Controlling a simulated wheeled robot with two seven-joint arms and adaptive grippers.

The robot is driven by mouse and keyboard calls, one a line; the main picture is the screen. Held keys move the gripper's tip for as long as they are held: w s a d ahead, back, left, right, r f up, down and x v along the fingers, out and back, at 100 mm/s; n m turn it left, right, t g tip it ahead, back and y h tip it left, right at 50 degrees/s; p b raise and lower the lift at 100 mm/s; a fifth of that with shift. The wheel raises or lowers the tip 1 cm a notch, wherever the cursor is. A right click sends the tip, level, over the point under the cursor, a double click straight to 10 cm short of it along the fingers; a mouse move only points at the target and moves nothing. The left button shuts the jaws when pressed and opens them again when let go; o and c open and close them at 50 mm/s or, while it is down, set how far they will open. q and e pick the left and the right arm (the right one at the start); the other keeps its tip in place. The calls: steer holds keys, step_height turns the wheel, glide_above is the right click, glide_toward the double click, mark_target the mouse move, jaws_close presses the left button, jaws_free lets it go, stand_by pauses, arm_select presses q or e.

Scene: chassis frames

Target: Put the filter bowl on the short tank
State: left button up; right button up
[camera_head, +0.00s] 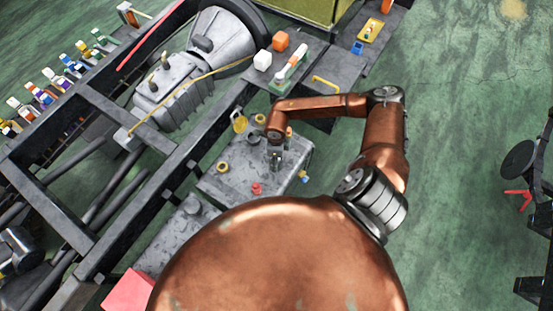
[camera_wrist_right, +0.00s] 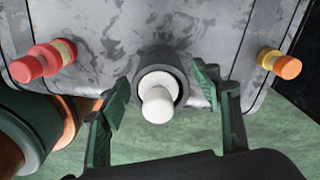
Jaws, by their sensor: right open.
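A grey, scuffed tank (camera_head: 235,180) lies below my right arm, beside the frame rail; another grey tank (camera_head: 172,240) sits lower left, partly hidden by my body. I cannot tell which is the short tank. My right gripper (camera_head: 275,160) points down at the first tank. In the right wrist view, my right gripper (camera_wrist_right: 163,100) is open, with its fingers on either side of a white rounded piece (camera_wrist_right: 157,104) in a dark grey collar at the tank (camera_wrist_right: 110,30). This may be the filter bowl. I cannot tell whether the fingers touch it. My left gripper is out of view.
A red fitting (camera_wrist_right: 40,62) and an orange-yellow fitting (camera_wrist_right: 280,64) stick out either side. A gearbox (camera_head: 170,90) lies between the frame rails. Open green floor (camera_head: 460,200) lies to the right.

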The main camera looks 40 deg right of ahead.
step_height(320, 180, up, 12)
steer(key=shift+f+p, duration=0.1)
steer(key=shift+p, duration=0.25)
stand_by(0.5)
